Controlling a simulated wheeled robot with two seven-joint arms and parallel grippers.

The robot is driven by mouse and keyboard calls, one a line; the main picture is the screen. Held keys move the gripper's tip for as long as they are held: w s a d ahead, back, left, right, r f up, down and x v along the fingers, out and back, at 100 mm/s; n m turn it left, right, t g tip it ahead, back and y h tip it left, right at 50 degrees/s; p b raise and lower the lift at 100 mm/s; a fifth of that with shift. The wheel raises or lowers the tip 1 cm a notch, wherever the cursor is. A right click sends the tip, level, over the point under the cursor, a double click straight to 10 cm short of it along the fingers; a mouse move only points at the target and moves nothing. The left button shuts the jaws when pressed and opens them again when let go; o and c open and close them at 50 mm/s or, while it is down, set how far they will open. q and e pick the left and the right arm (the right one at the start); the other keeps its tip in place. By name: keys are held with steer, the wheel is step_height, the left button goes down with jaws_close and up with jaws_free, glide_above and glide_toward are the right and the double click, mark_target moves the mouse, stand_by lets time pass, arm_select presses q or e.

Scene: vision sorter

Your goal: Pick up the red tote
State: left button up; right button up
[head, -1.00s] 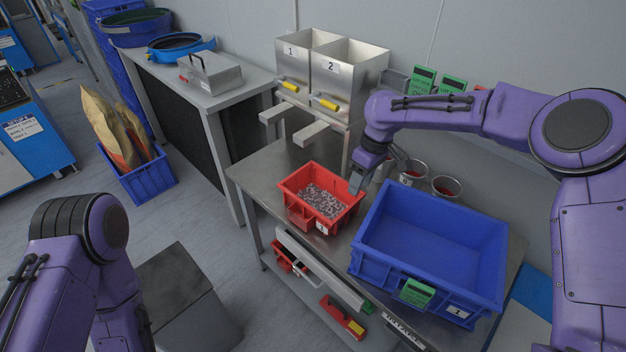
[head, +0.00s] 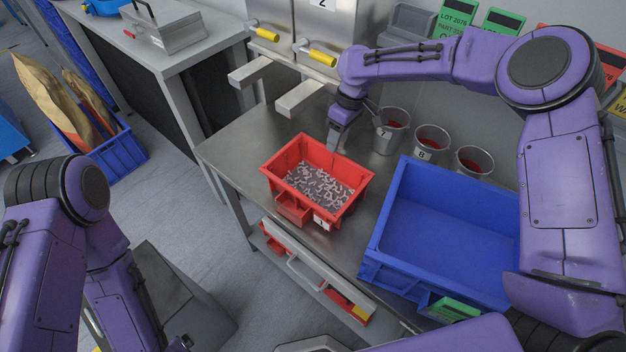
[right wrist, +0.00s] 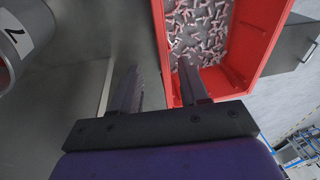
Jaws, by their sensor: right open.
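The red tote (head: 272,176) stands on the steel table in the head view, filled with small pale pinkish-grey parts. A small red pocket and a white label are on its front. My right gripper (head: 336,146) points down at the tote's back wall. In the right wrist view the right gripper (right wrist: 158,85) is open and empty. One finger shows over the inner side of the red tote's wall (right wrist: 168,60), the other outside it; whether they reach below the rim I cannot tell. My left arm comes in at lower left; its gripper is out of the picture.
A large empty blue tote (head: 440,235) stands right of the red tote. Several metal cups, one a cup marked 8 (head: 432,142), stand behind. A steel hopper with yellow handles (head: 318,55) is at the back. Bare table (head: 235,150) lies left of the red tote.

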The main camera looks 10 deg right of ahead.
mark_target(332, 165)
steer(key=f+p, duration=0.1)
steer(key=f, duration=0.1)
steer(key=a+f+p, duration=0.1)
steer(key=f, duration=0.4)
steer(key=shift+s+a+f+p, duration=0.2)
steer(key=shift+s+f+p, duration=0.05)
steer(key=shift+s+p, duration=0.15)
steer(key=shift+w+f, duration=0.15)
steer(key=shift+f, duration=0.2)
steer(key=shift+a, duration=0.1)
jaws_close()
steer(key=shift+r, duration=0.1)
